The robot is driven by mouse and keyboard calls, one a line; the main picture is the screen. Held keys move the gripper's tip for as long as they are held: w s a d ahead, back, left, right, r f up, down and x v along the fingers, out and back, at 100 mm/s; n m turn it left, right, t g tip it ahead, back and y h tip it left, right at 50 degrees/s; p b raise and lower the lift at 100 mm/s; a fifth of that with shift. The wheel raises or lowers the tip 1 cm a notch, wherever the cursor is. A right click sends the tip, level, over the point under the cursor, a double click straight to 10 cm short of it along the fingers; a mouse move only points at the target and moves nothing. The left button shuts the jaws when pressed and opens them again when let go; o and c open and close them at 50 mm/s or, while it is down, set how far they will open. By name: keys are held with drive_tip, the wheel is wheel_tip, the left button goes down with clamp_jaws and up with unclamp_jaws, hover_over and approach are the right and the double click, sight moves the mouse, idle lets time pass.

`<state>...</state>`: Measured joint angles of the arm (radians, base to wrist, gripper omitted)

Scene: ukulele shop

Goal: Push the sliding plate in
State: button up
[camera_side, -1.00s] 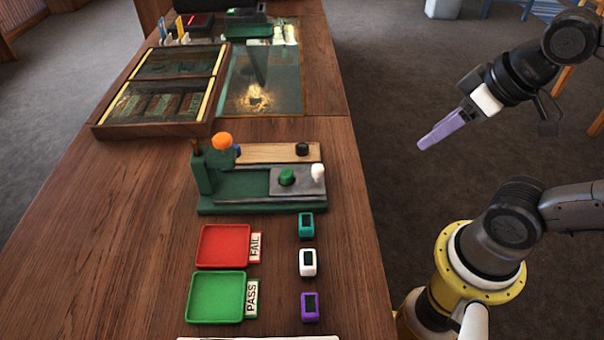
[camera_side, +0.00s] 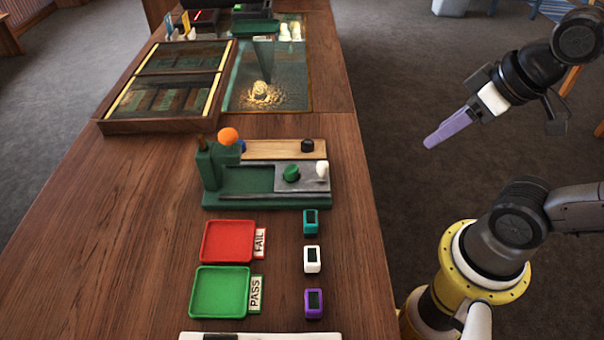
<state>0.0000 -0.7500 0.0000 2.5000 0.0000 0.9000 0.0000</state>
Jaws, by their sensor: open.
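The green fixture (camera_side: 212,197) sits on the wooden table. Its grey sliding plate (camera_side: 308,181) lies at the right end of the channel, with a green piece (camera_side: 291,173) on it and a white knob (camera_side: 322,169) at its right end. The green channel (camera_side: 245,179) left of the plate is bare. A wooden strip (camera_side: 270,148) with a black knob lies behind the plate. My gripper (camera_side: 430,143) has purple fingers. It hangs beyond the table's right edge, apart from the plate and holding nothing. The gap between its fingers is hard to see from this side.
A red FAIL tray (camera_side: 228,241) and a green PASS tray (camera_side: 220,291) lie in front. Teal (camera_side: 311,222), white (camera_side: 312,259) and purple (camera_side: 314,303) small blocks stand right of them. A framed case (camera_side: 165,126) lies behind.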

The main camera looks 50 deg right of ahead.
drive_tip(key=shift+o, duration=0.3)
wheel_tip(320, 180, up, 6)
drive_tip(key=n+g, duration=0.6)
drive_tip(key=n, duration=1.2)
hover_over(323, 163)
wheel_tip(323, 163, down, 13)
drive_tip(key=shift+f, duration=0.1)
drive_tip(key=shift+c, duration=0.2)
clamp_jaws()
